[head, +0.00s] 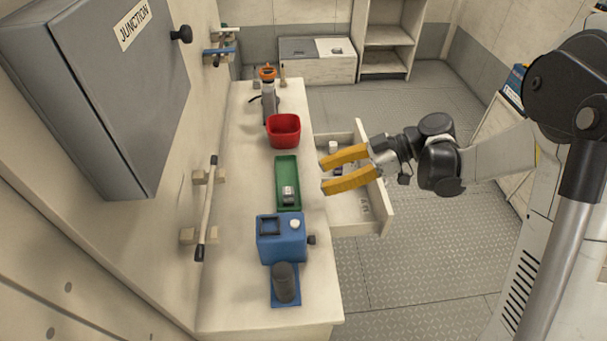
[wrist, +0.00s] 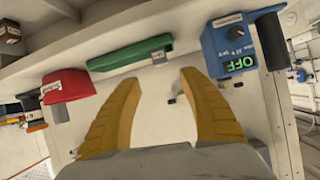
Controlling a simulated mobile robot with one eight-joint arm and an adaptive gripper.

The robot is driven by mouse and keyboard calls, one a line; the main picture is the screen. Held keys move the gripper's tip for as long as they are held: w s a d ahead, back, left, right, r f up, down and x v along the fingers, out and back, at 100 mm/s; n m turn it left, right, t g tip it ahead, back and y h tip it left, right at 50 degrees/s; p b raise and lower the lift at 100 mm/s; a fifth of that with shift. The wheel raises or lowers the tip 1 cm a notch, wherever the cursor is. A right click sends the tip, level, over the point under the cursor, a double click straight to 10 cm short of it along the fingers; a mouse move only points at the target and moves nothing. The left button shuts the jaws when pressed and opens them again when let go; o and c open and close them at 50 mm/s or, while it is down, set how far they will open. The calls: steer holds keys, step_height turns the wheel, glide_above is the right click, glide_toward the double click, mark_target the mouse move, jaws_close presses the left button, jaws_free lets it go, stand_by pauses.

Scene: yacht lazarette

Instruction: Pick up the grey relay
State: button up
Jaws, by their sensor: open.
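A small grey block (head: 289,194), which looks like the grey relay, sits at the near end of the green tray (head: 286,168) on the bench. In the wrist view the block (wrist: 160,56) shows at the right end of the green tray (wrist: 118,56), partly hidden by its rim. My gripper (head: 324,174), with yellow fingers, is open and empty. It hangs above the open drawer (head: 374,210), right of the tray, its fingertips pointing toward the bench. In the wrist view the gap between my fingertips (wrist: 159,77) lies below the tray and block, apart from both.
A red bin (head: 283,131) stands beyond the tray, and a blue box (head: 281,238) with a knob stands nearer; its OFF display (wrist: 237,64) shows in the wrist view. A junction cabinet (head: 110,90) overhangs left. The floor right is clear.

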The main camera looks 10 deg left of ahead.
mark_target(287, 191)
steer(key=shift+a+f+n+g+y, duration=0.15)
steer(key=shift+f+n+g+y, duration=0.2)
steer(key=shift+f+n, duration=0.35)
steer(key=b+x, duration=0.4)
steer(key=x, duration=0.6)
steer(key=shift+a, duration=0.1)
steer(key=shift+r, duration=0.1)
jaws_close()
